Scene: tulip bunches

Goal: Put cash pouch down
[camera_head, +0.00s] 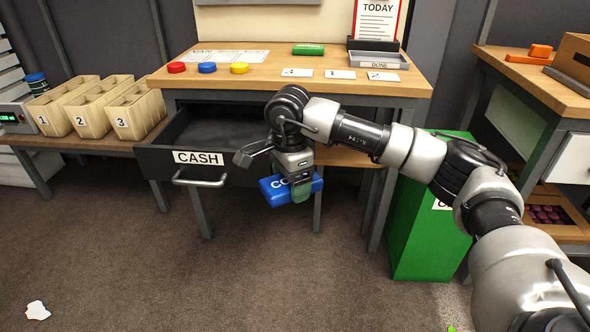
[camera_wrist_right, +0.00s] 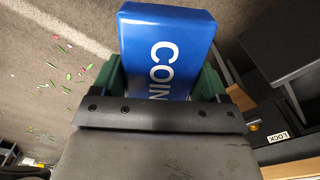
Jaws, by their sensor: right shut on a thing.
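The cash pouch (camera_head: 272,190) is a blue block with white lettering. My right gripper (camera_head: 302,190) is shut on it and holds it in the air in front of the desk, just right of the open CASH drawer. In the right wrist view the pouch (camera_wrist_right: 168,45) reads "COIN" and sits between the green finger pads of the right gripper (camera_wrist_right: 165,85). The CASH drawer (camera_head: 160,163) is pulled out, and the part of its inside that shows looks empty. My left gripper is not in view.
A green bin (camera_head: 425,235) stands to the right. Numbered wooden boxes (camera_head: 90,112) stand left. The floor in front is mostly clear.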

